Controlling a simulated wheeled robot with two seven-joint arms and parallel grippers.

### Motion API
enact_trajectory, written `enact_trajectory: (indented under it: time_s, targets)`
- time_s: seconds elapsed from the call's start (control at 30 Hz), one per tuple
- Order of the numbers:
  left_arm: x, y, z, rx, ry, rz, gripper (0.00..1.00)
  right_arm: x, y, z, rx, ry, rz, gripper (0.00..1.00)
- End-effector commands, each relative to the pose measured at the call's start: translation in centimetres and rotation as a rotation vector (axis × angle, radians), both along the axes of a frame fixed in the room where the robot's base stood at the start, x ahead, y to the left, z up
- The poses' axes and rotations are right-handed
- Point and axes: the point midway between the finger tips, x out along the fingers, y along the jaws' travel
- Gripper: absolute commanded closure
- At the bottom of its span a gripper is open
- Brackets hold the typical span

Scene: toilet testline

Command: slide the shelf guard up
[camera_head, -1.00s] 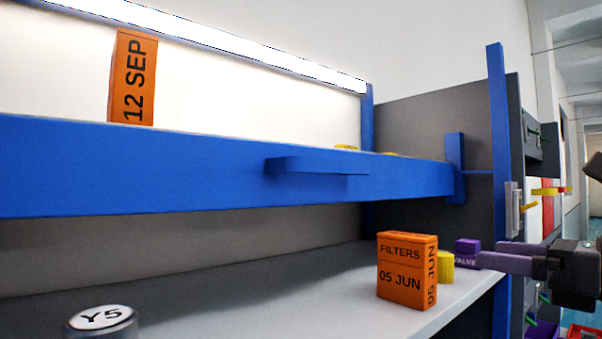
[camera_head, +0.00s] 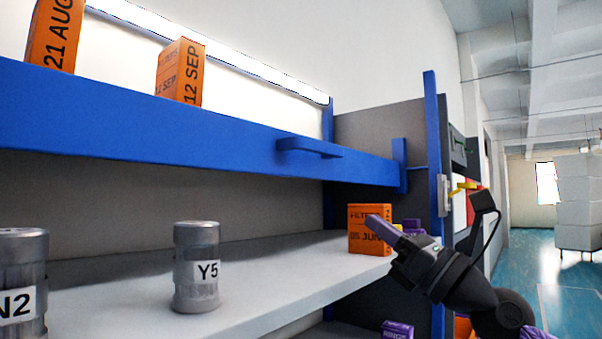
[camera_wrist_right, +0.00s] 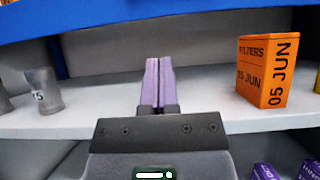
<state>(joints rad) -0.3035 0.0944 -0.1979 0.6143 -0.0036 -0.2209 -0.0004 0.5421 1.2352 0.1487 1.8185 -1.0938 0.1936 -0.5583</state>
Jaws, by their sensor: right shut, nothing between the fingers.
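The shelf guard (camera_head: 190,133) is a long blue bar across the front of the upper shelf, with a blue handle (camera_head: 307,147) sticking out near its right part. Its right end meets a short blue upright piece (camera_head: 400,165). In the right wrist view the guard's blue underside (camera_wrist_right: 130,14) runs along the top. My right gripper (camera_head: 380,228) is shut and empty, below and to the right of the handle, apart from the guard. It also shows in the wrist view (camera_wrist_right: 157,66), pointing at the lower shelf space. My left gripper is not in view.
Orange boxes (camera_head: 180,72) stand behind the guard. On the lower shelf (camera_head: 270,268) are an orange filters box (camera_head: 362,245), partly behind my right gripper, and grey canisters (camera_head: 196,268). A blue post (camera_head: 434,150) stands right of the guard. The space before the handle is clear.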

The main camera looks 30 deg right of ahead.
Motion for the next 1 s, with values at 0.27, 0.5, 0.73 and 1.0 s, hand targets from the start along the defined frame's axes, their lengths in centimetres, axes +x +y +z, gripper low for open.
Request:
enact_trajectory:
  time_s: [0.27, 0.5, 0.73, 1.0]
  targets:
    - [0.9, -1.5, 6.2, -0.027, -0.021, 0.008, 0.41, 4.1, 1.8, 4.3, 0.005, -0.003, 0.004, 1.00]
    - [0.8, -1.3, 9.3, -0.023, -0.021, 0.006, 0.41, 7.5, 3.3, 7.2, -0.002, -0.004, 0.003, 1.00]
    - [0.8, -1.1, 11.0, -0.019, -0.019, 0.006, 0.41, 8.0, 3.5, 9.3, -0.004, -0.001, 0.002, 1.00]
    - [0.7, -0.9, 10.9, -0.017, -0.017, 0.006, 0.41, 8.0, 3.5, 9.4, -0.003, 0.000, 0.003, 1.00]
